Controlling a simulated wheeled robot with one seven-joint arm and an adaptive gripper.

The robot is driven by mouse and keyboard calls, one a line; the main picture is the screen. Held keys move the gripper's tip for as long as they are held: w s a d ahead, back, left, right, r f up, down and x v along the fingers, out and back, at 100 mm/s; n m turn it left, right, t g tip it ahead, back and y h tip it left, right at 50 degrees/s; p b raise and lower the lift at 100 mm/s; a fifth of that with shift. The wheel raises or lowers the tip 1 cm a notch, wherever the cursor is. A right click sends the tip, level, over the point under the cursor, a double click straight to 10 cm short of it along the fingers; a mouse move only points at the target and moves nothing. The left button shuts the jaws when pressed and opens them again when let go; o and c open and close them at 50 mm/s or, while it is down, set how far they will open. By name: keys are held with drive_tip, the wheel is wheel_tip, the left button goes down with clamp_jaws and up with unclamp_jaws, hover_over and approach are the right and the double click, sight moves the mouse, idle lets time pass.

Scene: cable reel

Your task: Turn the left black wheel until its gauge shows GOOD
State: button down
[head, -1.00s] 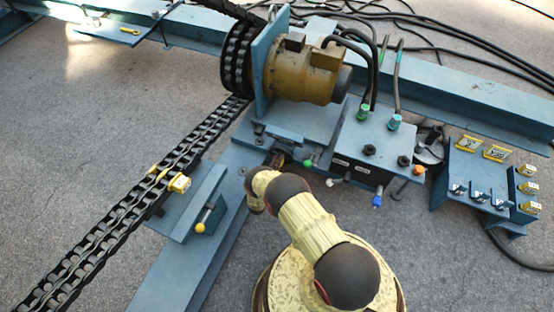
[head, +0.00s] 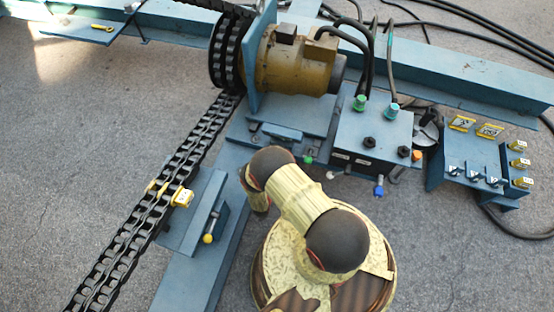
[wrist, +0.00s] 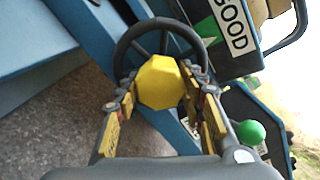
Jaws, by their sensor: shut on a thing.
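In the wrist view, the black wheel (wrist: 124,47) has a dark round rim and spokes. A yellow faceted knob (wrist: 158,80) is in front of its lower part. My gripper (wrist: 157,84) is shut on the yellow knob, one finger on each side. A white label reading GOOD (wrist: 233,24) is at the upper right, with a green patch (wrist: 207,29) beside it on a dark face. Only part of this gauge shows, and I cannot make out a needle. In the head view my arm hides the gripper and this wheel.
A lever with a green ball (wrist: 250,132) is close to the right of my gripper. A blue box (head: 375,130) with black knobs and cables is right of my arm. A black wheel-like disc (head: 427,132) stands behind it. The chain (head: 150,210) runs along the left.

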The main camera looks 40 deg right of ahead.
idle(0.3)
drive_tip(key=c, duration=1.1)
unclamp_jaws()
drive_tip(key=shift+a, duration=0.1)
drive_tip(key=shift+v, duration=5.9)
drive_tip(key=shift+s, duration=0.2)
